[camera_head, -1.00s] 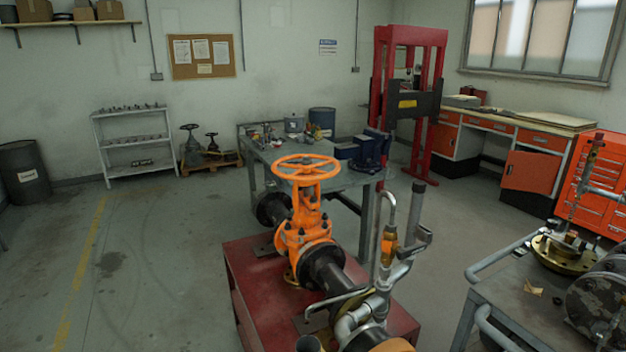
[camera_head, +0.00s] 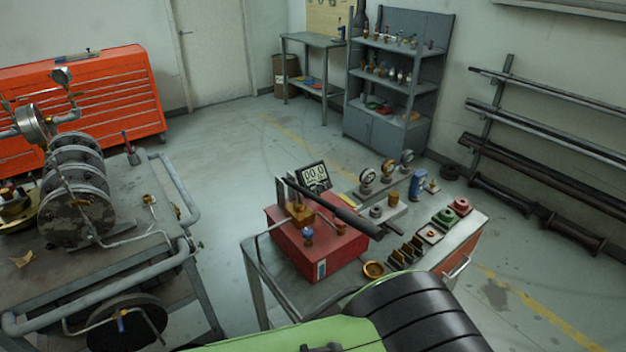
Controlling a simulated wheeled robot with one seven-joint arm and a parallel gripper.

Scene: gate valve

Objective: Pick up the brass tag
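I cannot make out a brass tag for certain. A small round brass-coloured piece (camera_head: 373,269) lies at the near edge of the bench on the right, beside a red box (camera_head: 318,240). My gripper is not in view. A green and black part, apparently my own arm, crosses the bottom of the view and hides the bench's near side.
The bench top (camera_head: 415,275) holds a display, gauges and several small parts. The pipe-railed cart (camera_head: 95,285) carries large flanges. Floor (camera_head: 225,150) is clear between cart and bench. A grey shelf (camera_head: 395,85), orange drawers (camera_head: 105,100) and a pipe rack (camera_head: 545,135) stand behind.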

